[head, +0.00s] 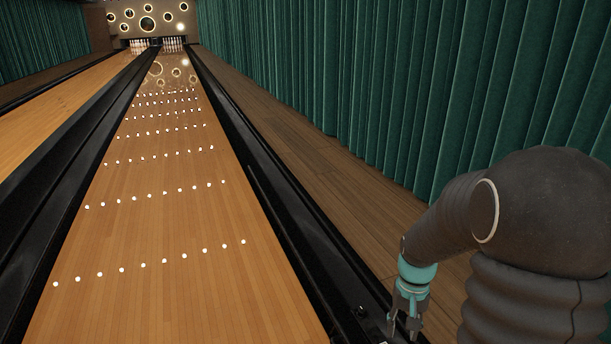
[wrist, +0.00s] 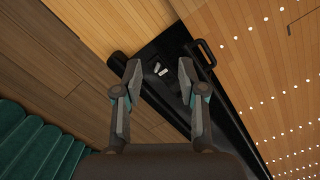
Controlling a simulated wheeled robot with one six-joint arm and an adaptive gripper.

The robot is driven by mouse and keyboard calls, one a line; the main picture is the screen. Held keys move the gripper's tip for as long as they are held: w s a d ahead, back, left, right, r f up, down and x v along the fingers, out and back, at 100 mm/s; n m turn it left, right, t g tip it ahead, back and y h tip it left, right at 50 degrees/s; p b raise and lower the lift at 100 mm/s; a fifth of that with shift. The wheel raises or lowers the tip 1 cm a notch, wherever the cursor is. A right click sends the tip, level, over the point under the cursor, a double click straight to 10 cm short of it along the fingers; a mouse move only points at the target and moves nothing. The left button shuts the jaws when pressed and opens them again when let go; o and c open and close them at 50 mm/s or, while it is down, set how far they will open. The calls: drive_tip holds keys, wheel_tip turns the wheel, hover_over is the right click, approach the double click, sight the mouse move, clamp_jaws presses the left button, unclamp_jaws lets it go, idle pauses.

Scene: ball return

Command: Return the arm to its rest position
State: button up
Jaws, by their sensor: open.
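My gripper (head: 405,325) is at the lower right of the head view, at the end of my dark arm, pointing down beside the black edge of the lane. In the wrist view my gripper (wrist: 158,80) has its two fingers spread apart with nothing between them. Below the fingers lies a black surface (wrist: 150,52) with small white marks or pieces on it, too small to make out. The fingers appear apart from it.
A wooden lane (head: 160,225) with rows of white dots runs to standing pins (head: 172,45) at the far end. Black gutters (head: 290,215) flank it. A green curtain (head: 350,80) hangs along the right, with bare wooden floor (head: 320,155) between. A black handle (wrist: 206,52) shows in the wrist view.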

drive_tip(key=s+a+r+n+t+p, duration=0.1)
drive_tip(key=s+a+r+t+p, duration=0.1)
drive_tip(key=s+r, duration=0.3)
drive_tip(key=s+a+r+t+p, duration=0.2)
drive_tip(key=s+r, duration=0.3)
drive_tip(key=r, duration=0.8)
drive_tip(key=s+a+r+n+t+p, duration=0.1)
drive_tip(key=s+a+r+t+p, duration=0.1)
drive_tip(key=s+r, duration=0.4)
wheel_tip(320, 180, up, 3)
drive_tip(key=shift+a+f+n+t, duration=0.1)
drive_tip(key=shift+a+n+t, duration=0.2)
drive_tip(key=shift+t, duration=0.1)
drive_tip(key=shift+o, duration=0.2)
drive_tip(key=shift+f, duration=0.1)
